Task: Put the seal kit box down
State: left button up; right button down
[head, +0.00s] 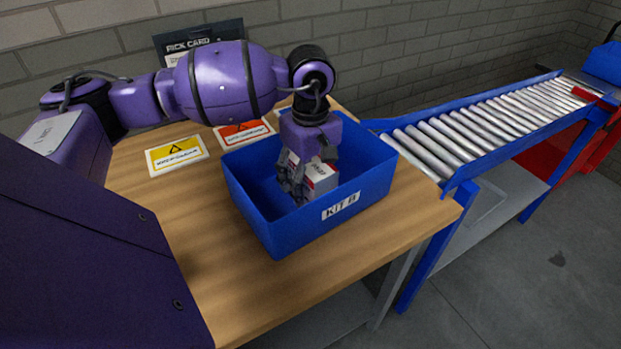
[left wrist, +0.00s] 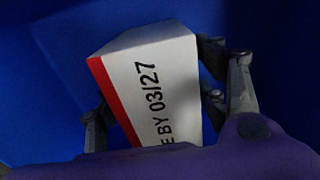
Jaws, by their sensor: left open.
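The seal kit box (head: 322,178) is white with a red band and stands inside the blue bin marked KIT A (head: 300,232). My left gripper (head: 293,190) reaches down into the bin at the box, with its fingers open on either side of it. In the left wrist view the seal kit box (left wrist: 150,88) shows printed text ending in "BY 03/27", between the spread fingers of the left gripper (left wrist: 160,110). The box's underside is hidden, so its contact with the bin floor cannot be seen. My right gripper is not in view.
The bin stands on a wooden table (head: 160,215). A yellow label card (head: 176,155) and a red label card (head: 243,133) lie behind it. A roller conveyor (head: 480,130) with blue rails runs off to the right. A dark pick card board (head: 199,38) stands at the wall.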

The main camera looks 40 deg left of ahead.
pick_arm(q)
notch_tip(320, 180, up, 12)
jog(key=shift+r, duration=0.15)
dwell(0.5)
dwell(0.4)
dwell(0.3)
dwell(0.5)
